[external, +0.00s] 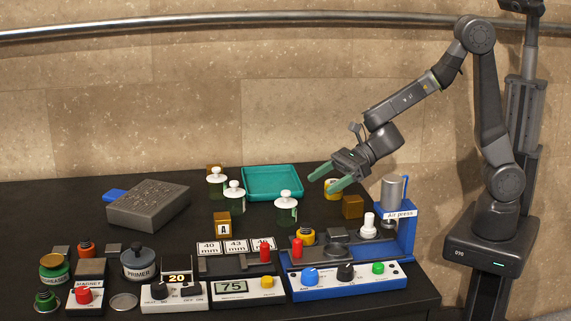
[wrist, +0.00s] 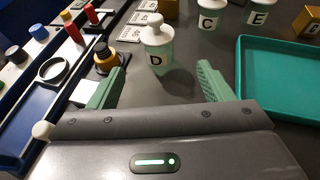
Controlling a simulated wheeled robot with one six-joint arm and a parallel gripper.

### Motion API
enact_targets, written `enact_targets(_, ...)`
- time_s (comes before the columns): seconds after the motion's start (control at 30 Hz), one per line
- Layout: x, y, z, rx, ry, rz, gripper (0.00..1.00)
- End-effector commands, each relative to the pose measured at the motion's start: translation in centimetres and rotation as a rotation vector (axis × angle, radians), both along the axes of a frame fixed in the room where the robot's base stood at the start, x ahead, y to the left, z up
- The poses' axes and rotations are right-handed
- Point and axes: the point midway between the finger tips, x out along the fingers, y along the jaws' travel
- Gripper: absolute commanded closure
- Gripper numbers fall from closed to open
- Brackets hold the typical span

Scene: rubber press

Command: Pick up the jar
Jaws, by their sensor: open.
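A clear greenish jar lettered D (wrist: 157,55), with a white knobbed lid, stands upright on the black table, ahead of and between my fingers in the wrist view. My gripper (external: 327,179) is open and empty, with green fingers (wrist: 160,72). It hangs above the table, apart from the jars. In the external view the nearest white-lidded jar (external: 286,211) stands left of and below the fingertips. Two similar jars (external: 234,199) (external: 216,187) stand further left; the wrist view shows jars lettered C (wrist: 209,20) and E (wrist: 258,17).
A teal tray (external: 272,190) lies behind the jars. A blue air press (external: 405,235) stands at right front. Wooden blocks (external: 353,207) (external: 222,224) stand around the jars. A grey block (external: 148,205), a primer pot (external: 138,264) and control boxes fill the left and front.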

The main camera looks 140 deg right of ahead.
Motion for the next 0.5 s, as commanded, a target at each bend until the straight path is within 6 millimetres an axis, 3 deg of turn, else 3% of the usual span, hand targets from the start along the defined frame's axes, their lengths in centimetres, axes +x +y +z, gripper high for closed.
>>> enact_targets(0.3, 4.6, -2.2, -2.3, 0.0, 0.004, 0.003, 0.27)
enact_targets(0.5, 6.3, -3.2, -3.0, -0.002, 0.004, 0.002, 0.27)
